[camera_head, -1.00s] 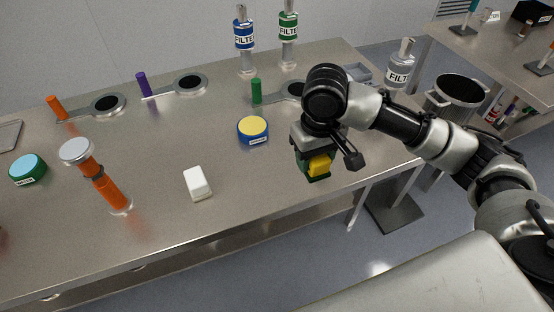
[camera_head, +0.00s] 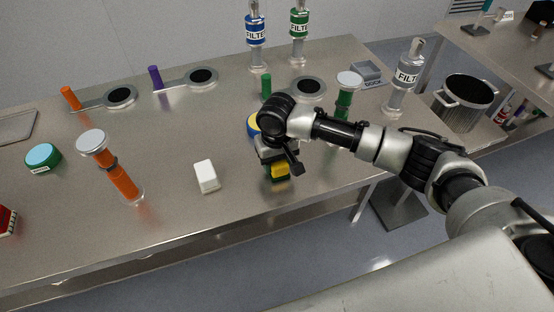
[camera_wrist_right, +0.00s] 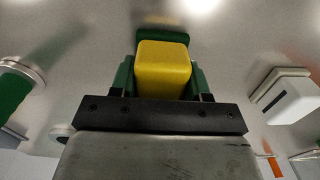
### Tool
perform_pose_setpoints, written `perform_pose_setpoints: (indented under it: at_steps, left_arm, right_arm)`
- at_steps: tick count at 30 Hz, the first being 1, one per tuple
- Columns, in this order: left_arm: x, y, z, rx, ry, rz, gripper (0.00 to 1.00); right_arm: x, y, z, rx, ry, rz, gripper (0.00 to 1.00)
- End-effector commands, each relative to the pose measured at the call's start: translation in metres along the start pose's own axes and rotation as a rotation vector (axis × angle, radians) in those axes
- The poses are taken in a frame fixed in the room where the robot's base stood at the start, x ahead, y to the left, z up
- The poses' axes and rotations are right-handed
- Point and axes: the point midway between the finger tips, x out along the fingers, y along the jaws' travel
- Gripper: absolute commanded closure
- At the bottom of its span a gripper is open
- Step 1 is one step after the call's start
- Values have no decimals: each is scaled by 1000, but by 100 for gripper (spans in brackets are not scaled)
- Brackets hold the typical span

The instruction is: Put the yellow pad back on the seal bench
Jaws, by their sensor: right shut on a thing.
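The yellow pad (camera_head: 280,169) is a small block held in my right gripper (camera_head: 276,173). In the right wrist view the yellow pad (camera_wrist_right: 163,69) sits between the green fingers of the gripper (camera_wrist_right: 163,80), which are shut on it. The gripper points down low over the front part of the steel bench (camera_head: 235,215), to the right of a white block (camera_head: 206,176). I cannot tell whether the pad touches the bench top. No label shows which bench is the seal bench. My left gripper is not in view.
A blue tin with a yellow top (camera_head: 252,126) is partly hidden behind my right wrist. A green-handled piece (camera_head: 346,94) and FILTER canisters (camera_head: 255,30) stand behind.

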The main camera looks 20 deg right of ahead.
Motion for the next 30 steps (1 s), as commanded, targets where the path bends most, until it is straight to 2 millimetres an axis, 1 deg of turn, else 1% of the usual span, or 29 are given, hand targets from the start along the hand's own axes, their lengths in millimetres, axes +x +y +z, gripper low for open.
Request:
perform_pose_setpoints:
  at_steps: [11, 12, 16, 26, 29, 30]
  left_arm:
    - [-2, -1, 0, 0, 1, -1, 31]
    - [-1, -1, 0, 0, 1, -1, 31]
    - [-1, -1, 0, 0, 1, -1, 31]
    - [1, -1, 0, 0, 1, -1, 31]
    - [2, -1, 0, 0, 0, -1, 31]
    - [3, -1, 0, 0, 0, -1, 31]
  right_arm:
    - [4, 0, 0, 1, -1, -1, 76]
    - [4, 0, 0, 1, 0, -1, 49]
    - [4, 0, 0, 0, 0, 0, 29]
    - [2, 0, 0, 0, 2, 0, 28]
    - [-8, 0, -1, 0, 3, -1, 28]
    - [-15, 0, -1, 0, 4, -1, 28]
